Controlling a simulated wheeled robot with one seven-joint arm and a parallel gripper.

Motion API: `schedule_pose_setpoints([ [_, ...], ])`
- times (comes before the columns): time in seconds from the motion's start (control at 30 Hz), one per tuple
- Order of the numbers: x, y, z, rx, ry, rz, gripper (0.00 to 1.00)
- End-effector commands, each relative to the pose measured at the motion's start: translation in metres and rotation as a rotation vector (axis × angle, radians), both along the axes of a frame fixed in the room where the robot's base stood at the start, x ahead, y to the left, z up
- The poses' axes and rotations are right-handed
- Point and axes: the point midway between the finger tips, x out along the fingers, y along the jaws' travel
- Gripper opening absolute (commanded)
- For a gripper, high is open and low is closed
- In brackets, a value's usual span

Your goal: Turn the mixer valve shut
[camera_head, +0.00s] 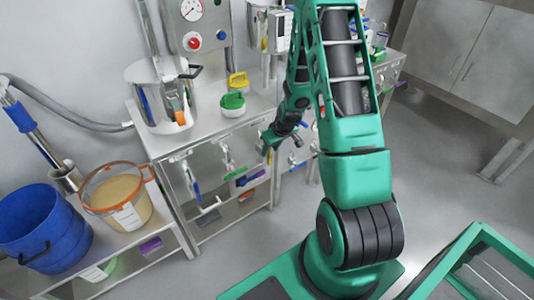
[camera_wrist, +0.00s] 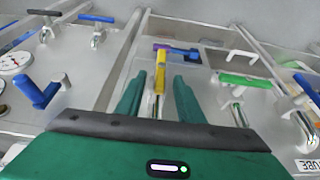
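Several valves with coloured lever handles line the bench front; I see no readable label naming the mixer valve. In the wrist view, a yellow-handled valve (camera_wrist: 161,72) lies straight ahead, between and beyond my gripper's (camera_wrist: 160,78) two green fingers. The fingers are apart, and I cannot tell whether they touch it. A green-handled valve (camera_wrist: 245,80) is to the right and a blue-handled valve (camera_wrist: 38,93) to the left. In the head view, my gripper (camera_head: 268,142) is at the right end of the steel bench front, its fingers small and partly hidden.
A blue bucket (camera_head: 40,228) and an orange-rimmed tub (camera_head: 122,190) are at the left. Grey floor is clear in front of the bench.

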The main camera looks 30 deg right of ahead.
Motion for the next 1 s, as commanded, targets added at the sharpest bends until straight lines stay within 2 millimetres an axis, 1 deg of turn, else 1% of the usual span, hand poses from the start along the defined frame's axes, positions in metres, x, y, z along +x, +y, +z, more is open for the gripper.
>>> schedule_pose_setpoints([
  [0.03, 0.003, 0.0, -0.007, 0.0, 0.0, 0.001, 0.34],
  [0.1, 0.005, 0.001, -0.014, 0.001, 0.001, 0.001, 0.34],
  [0.27, 0.01, 0.001, -0.023, 0.0, 0.0, 0.0, 0.34],
  [0.63, 0.011, 0.0, -0.026, 0.0, -0.001, 0.0, 0.34],
  [0.67, 0.011, 0.0, -0.026, 0.0, -0.001, 0.0, 0.27],
  [0.7, 0.011, 0.0, -0.026, 0.0, -0.001, 0.0, 0.17],
  [0.77, 0.011, 0.0, -0.026, 0.0, -0.001, 0.0, 0.03],
  [0.8, 0.011, 0.0, -0.026, 0.0, -0.001, 0.0, 0.0],
  [0.87, 0.011, 0.0, -0.026, 0.0, 0.0, 0.0, 0.0],
  [0.9, 0.011, 0.007, -0.026, 0.001, -0.001, 0.0, 0.0],
  [1.0, 0.011, 0.003, -0.026, 0.007, 0.0, 0.001, 0.0],
])
